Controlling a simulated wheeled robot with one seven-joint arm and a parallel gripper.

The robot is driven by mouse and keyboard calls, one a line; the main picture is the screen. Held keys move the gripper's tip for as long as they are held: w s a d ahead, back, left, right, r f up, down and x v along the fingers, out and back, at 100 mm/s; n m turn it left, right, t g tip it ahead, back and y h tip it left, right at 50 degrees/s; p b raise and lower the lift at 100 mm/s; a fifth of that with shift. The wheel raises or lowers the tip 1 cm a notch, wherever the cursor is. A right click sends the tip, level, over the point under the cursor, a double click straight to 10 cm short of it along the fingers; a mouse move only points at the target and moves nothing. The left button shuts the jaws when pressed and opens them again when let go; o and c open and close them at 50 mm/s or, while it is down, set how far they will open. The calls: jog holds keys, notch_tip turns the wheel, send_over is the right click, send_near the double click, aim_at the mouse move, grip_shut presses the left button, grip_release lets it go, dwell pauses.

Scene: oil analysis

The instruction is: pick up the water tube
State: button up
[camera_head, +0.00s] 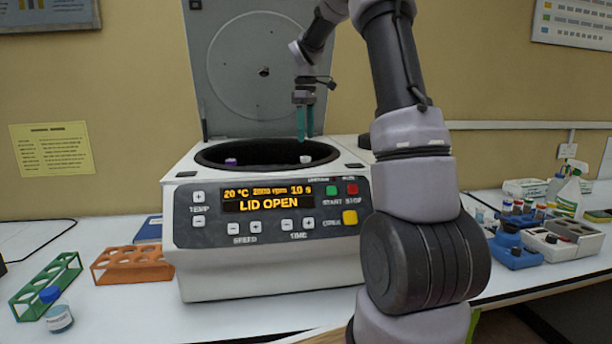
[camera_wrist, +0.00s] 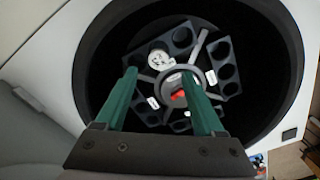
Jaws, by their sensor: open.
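The centrifuge (camera_head: 265,240) stands on the bench with its lid open. A white-capped tube (camera_head: 306,159) and a purple-capped tube (camera_head: 231,161) show inside its bowl. No label on them can be read, so I cannot tell which is the water tube. My gripper (camera_head: 305,138) points down, open and empty, just above the white cap. In the wrist view, my gripper (camera_wrist: 160,73) has its two green fingers apart over the rotor. A round white cap (camera_wrist: 158,58) shows in a rotor bucket just beyond the fingertips. The tube bodies are hidden.
The raised lid (camera_head: 250,70) stands behind my gripper. The bowl's rim surrounds the rotor (camera_wrist: 205,60). Blue holders (camera_head: 512,250) and a spray bottle (camera_head: 570,195) are at right.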

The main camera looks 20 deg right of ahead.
aim_at(305, 157)
jog(key=f, duration=0.9)
jog(key=shift+w+f, duration=0.2)
jog(key=shift+f, duration=0.2)
grip_shut()
